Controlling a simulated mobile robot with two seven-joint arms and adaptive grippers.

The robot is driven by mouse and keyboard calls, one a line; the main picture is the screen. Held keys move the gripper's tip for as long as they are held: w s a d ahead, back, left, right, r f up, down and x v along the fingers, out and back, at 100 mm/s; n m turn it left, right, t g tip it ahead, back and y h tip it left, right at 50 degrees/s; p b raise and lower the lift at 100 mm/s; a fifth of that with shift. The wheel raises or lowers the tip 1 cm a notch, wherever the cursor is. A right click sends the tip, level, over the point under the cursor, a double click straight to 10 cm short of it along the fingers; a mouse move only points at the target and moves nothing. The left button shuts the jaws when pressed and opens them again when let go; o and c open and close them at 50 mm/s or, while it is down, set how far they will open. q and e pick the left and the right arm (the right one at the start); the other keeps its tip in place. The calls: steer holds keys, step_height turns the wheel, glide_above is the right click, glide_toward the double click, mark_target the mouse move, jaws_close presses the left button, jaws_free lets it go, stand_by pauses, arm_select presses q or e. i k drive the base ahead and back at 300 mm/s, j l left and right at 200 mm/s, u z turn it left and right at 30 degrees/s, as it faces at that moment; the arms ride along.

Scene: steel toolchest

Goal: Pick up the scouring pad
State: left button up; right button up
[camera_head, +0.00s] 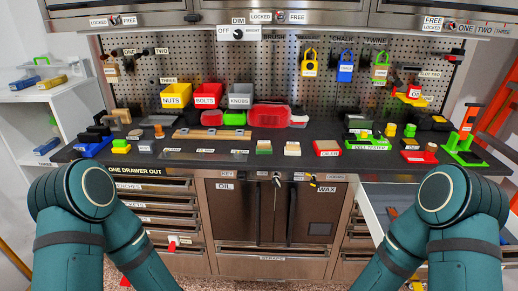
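I cannot single out the scouring pad with certainty at this size. A small block with a green top and yellow base (121,146) lies on the left part of the dark worktop (205,165). Two small pale blocks, one with green on it (264,147) and one plain-looking (292,149), lie near the front middle of the worktop. Neither of my grippers is in view.
Yellow (176,96), red (208,96) and grey (240,96) bins hang on the pegboard. A red-lidded container (269,116) stands mid-worktop. A green cell tester (370,143) and a red tray (327,148) sit right of centre. An open drawer (378,207) juts out at right.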

mark_target(263, 147)
steer(key=z, duration=1.45)
steer(key=u, duration=1.45)
steer(key=i+j+z, duration=0.25)
steer(key=z, duration=0.2)
steer(key=i+j+z, duration=0.4)
